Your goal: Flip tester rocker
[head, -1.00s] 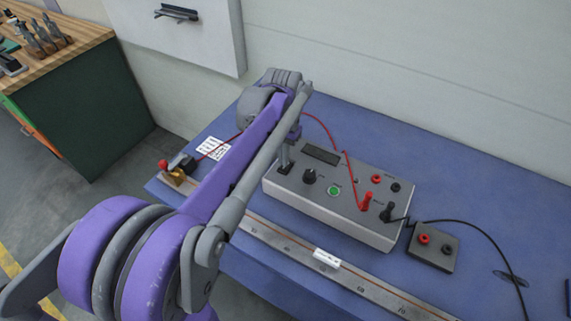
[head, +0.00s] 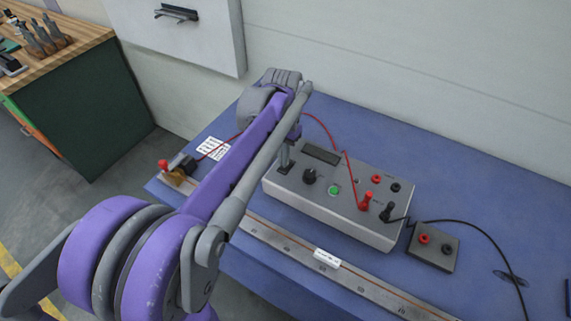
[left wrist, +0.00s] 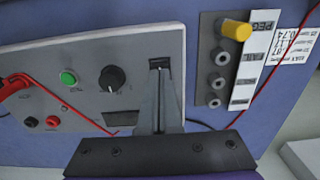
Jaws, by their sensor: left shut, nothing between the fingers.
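The tester (head: 330,205) is a grey box on the blue bench, with a dark display, a black knob (head: 310,176), a green button (head: 334,190) and red and black sockets. Its black rocker (left wrist: 159,63) shows in the left wrist view, in the panel beside the knob. My left gripper (left wrist: 160,78) is shut and empty, its fingertips at the rocker's near edge; whether they touch it I cannot tell. In the head view my left gripper (head: 285,166) points down at the tester's left end, and the rocker is mostly hidden there. My right gripper is not in view.
A red lead (head: 346,170) and a black lead (head: 484,234) are plugged into the tester. A small socket box (head: 433,247) stands to its right. A long ruler (head: 285,245) lies in front. A strip with a yellow peg (left wrist: 236,30) stands beside the tester.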

